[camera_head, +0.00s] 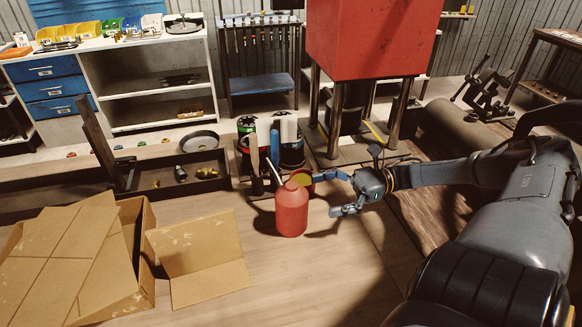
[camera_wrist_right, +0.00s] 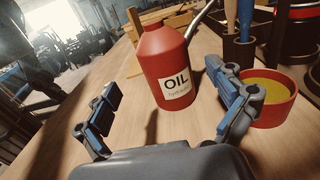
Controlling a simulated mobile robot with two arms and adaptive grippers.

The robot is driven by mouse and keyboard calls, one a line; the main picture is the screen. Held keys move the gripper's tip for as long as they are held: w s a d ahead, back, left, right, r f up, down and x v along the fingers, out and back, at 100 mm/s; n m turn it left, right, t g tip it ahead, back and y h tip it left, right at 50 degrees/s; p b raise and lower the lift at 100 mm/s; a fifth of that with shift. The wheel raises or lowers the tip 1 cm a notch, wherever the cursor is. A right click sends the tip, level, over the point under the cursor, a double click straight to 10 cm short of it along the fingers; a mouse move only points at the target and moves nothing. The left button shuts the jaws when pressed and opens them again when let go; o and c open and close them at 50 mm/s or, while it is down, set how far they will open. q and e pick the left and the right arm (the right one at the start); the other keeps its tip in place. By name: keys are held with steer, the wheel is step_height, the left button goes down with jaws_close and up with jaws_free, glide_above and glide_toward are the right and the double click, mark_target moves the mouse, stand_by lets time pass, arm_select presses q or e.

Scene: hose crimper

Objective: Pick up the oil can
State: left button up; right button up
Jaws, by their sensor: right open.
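The oil can (camera_head: 291,212) is red with a thin pale spout. It stands upright on the wooden table, near the middle of the head view. In the right wrist view the oil can (camera_wrist_right: 165,66) stands ahead, with a white "OIL" label facing me. My right gripper (camera_head: 338,193) is open and empty, just to the right of the can in the head view. In the wrist view its blue-padded fingers (camera_wrist_right: 163,103) are spread wide, with the can beyond and between them. The lower rear of the can shows clear of the fingers. My left gripper is not in view.
A red bowl with yellow contents (camera_wrist_right: 268,96) stands beside the right finger in the wrist view. Several cans and tool holders (camera_head: 262,145) stand behind the oil can. An open cardboard box (camera_head: 143,250) lies left. The table front (camera_head: 300,285) is clear.

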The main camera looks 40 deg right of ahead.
mark_target(306, 196)
steer(key=shift+w+a, duration=0.3)
steer(key=x, duration=0.4)
steer(key=shift+r+b, duration=0.2)
steer(key=shift+b, duration=0.1)
steer(key=shift+w+a, duration=0.2)
steer(key=shift+a, duration=0.05)
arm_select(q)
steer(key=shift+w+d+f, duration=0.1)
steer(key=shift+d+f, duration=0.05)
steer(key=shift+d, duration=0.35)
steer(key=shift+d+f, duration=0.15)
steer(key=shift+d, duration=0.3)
arm_select(e)
steer(key=c, duration=1.4)
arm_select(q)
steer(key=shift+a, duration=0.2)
arm_select(e)
steer(key=shift+r, duration=0.1)
steer(key=shift+c, duration=1.3)
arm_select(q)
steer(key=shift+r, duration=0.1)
